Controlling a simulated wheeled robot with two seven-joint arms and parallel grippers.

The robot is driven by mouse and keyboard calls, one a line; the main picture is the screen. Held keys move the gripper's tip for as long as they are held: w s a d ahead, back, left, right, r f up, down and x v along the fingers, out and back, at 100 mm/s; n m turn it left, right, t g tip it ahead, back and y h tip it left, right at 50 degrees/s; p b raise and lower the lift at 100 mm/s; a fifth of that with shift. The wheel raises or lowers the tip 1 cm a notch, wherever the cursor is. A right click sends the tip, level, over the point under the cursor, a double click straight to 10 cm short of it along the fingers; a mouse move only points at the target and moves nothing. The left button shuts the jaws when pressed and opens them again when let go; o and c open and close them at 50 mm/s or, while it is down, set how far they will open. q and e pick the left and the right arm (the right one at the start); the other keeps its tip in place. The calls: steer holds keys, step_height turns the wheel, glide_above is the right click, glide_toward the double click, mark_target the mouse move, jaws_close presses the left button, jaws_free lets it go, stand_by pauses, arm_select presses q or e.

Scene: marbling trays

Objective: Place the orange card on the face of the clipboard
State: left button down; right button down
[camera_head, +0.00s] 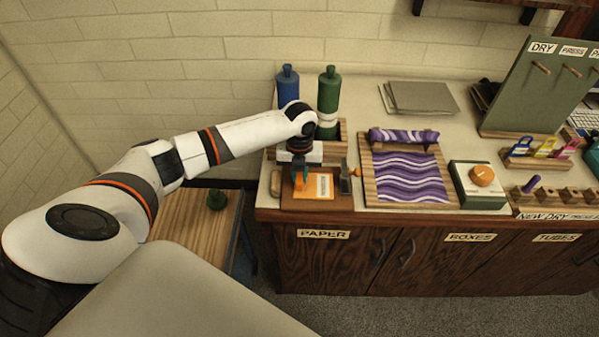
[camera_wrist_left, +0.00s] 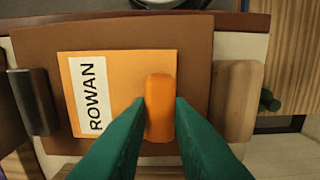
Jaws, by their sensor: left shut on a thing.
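The orange card (camera_head: 318,186) carries a white label, which reads ROWAN in the wrist view, and a raised orange grip tab (camera_wrist_left: 160,108). My left gripper (camera_head: 300,176) points down with its green fingers shut on that tab, which also shows between the fingertips in the wrist view. The card (camera_wrist_left: 120,66) lies over the face of the brown clipboard (camera_head: 318,204), within its edges. Whether it touches the face or hovers just above, I cannot tell. The clipboard's metal clip (camera_head: 346,179) is at its right in the head view. My right gripper is not in view.
Blue (camera_head: 287,88) and green (camera_head: 328,100) bottles stand behind my left gripper. A wooden tray with purple wavy sheet (camera_head: 408,176) and a box with an orange knob (camera_head: 481,186) are to the right. A wooden block (camera_head: 276,183) lies left of the clipboard.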

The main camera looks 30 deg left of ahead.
arm_select(q)
steer(key=c, duration=1.3)
jaws_free()
steer(key=shift+r, duration=0.15)
step_height(320, 180, up, 12)
steer(key=b, duration=0.1)
steer(key=shift+b, duration=0.35)
